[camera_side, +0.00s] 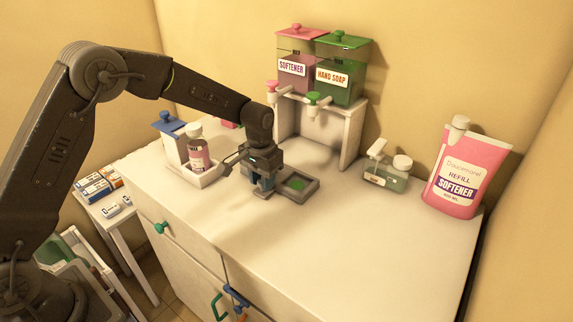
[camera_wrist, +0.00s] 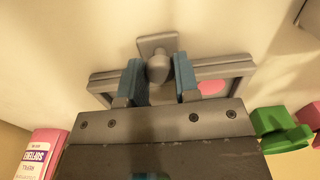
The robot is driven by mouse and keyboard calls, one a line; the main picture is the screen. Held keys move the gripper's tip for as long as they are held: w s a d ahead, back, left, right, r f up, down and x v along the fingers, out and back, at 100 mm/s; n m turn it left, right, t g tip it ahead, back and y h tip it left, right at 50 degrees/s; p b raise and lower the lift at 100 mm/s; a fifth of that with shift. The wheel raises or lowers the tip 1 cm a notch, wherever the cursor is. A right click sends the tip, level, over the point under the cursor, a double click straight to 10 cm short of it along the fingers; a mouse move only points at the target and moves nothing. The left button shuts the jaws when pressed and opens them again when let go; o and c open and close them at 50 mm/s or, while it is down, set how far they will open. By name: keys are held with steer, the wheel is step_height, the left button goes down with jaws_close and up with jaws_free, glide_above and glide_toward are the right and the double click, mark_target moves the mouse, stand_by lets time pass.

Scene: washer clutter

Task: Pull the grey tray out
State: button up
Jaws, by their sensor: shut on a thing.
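The grey tray (camera_side: 312,184) lies flat on the white counter top, in front of the dispenser stand. It has raised rims and a green round patch (camera_side: 297,185) in the part that shows. My gripper (camera_side: 264,190) points down at the tray's left part and hides some of it. In the wrist view my gripper (camera_wrist: 157,82) has its two blue fingers on either side of a grey knob (camera_wrist: 158,68), and the tray's rim (camera_wrist: 225,70) shows on both sides. The gripper is shut on the tray; the exact contact is hard to see. A pink round patch (camera_wrist: 212,88) shows inside the rim.
The dispenser stand (camera_side: 350,135) holds softener and hand soap tanks behind the tray. A white caddy (camera_side: 208,175) with a bottle (camera_side: 198,150) stands left. A green bottle (camera_side: 385,175) and pink refill pouch (camera_side: 465,170) stand right. The front counter is clear.

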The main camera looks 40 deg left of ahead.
steer(key=shift+s, duration=3)
steer(key=shift+r, duration=0.1)
steer(key=o, duration=0.7)
step_height(320, 180, up, 8)
